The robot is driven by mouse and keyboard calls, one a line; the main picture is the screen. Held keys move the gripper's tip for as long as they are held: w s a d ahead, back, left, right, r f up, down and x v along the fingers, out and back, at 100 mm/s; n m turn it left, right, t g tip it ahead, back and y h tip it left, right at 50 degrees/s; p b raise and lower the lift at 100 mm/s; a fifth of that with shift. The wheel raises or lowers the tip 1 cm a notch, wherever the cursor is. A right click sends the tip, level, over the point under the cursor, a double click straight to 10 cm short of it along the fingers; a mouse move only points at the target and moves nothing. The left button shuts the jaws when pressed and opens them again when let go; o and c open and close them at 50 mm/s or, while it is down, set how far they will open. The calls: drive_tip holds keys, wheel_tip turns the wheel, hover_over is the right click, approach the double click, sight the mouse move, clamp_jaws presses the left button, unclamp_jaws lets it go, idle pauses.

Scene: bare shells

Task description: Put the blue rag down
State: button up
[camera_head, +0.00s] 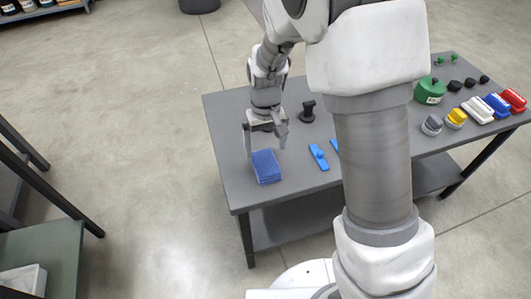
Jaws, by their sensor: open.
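The blue rag (266,167) is a folded, stacked-looking cloth near the left front of the grey table (226,165). It appears to rest on the table top. My gripper (265,147) points down just behind and above the rag, with its two fingers spread apart. One finger is on the left and one on the right, and nothing shows between them. I cannot tell whether a fingertip touches the rag.
A black knob-like object (308,111) and a blue tool (319,157) lie right of the rag. A green container (429,91), brushes (479,110) and small black pieces stand at the table's right. My arm hides the table's middle. The table's left end is clear.

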wheel_tip(320, 180, up, 5)
drive_tip(key=p, duration=0.1)
wheel_tip(320, 180, up, 12)
drive_tip(key=m+t, duration=0.1)
drive_tip(key=t, duration=0.1)
hover_over(265, 162)
drive_tip(key=s+d, duration=0.6)
drive_tip(key=s+d+r+m+t, duration=0.1)
drive_tip(key=s+d+r, duration=0.2)
drive_tip(key=s, duration=0.3)
drive_tip(key=s+d+r+m+t, duration=0.1)
drive_tip(key=s+d+r+t, duration=0.1)
drive_tip(key=s, duration=0.4)
drive_tip(key=shift+s+d+r+t, duration=0.3)
drive_tip(key=shift+s+d+r, duration=0.1)
drive_tip(key=shift+d+r, duration=0.45)
drive_tip(key=shift+r, duration=0.1)
